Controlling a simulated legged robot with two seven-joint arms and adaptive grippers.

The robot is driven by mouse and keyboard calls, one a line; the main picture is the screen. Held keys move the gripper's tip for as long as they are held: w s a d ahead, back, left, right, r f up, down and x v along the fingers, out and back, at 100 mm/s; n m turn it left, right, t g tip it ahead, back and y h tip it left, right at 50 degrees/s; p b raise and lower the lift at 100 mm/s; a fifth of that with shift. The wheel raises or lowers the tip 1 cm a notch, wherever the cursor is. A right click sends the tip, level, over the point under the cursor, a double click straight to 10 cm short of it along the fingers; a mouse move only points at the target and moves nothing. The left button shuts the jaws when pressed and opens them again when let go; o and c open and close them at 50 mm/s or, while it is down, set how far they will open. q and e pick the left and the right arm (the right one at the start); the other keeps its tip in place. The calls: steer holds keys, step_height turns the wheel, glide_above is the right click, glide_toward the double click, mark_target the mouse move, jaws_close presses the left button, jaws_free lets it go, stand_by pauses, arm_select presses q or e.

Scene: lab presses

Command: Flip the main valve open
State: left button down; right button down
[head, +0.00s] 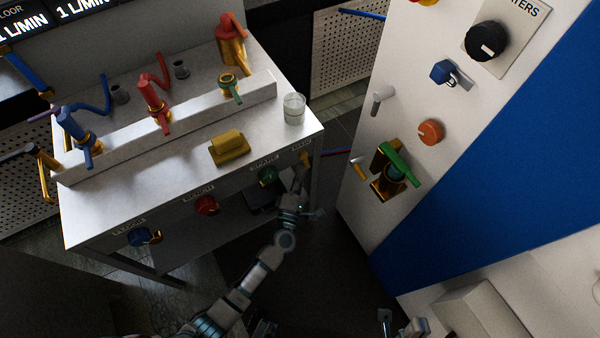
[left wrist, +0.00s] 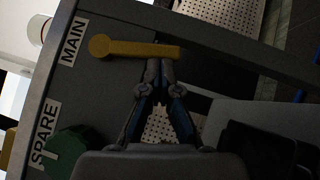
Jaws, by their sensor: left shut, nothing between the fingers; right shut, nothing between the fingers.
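The main valve has a yellow lever handle (head: 305,159) on the front panel of the white bench, at its right end under the MAIN label. In the left wrist view the yellow handle (left wrist: 140,49) lies roughly crosswise, its round hub by the MAIN label (left wrist: 73,41). My left gripper (head: 302,179) is shut and empty, its fingertips (left wrist: 159,68) right at the handle's free end; I cannot tell whether they touch. My right gripper (head: 413,326) shows only partly at the bottom edge of the head view, shut and away from the valve.
A green spare knob (head: 267,176), a red knob (head: 206,205) and a blue knob (head: 139,237) sit along the same panel. A glass beaker (head: 293,108) and a yellow block (head: 229,148) stand on the bench top. A white cabinet (head: 350,190) with valves stands to the right.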

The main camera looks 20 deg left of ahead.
mark_target(314, 158)
arm_select(q)
steer(key=shift+w+d+b, duration=0.45)
steer(key=shift+w+d, duration=0.45)
steer(key=shift+d, duration=0.25)
steer(key=shift+w+d, duration=0.1)
steer(key=shift+w, duration=0.4)
steer(key=shift+w+d+r, duration=0.1)
steer(key=shift+d, duration=0.1)
steer(key=shift+a, duration=0.1)
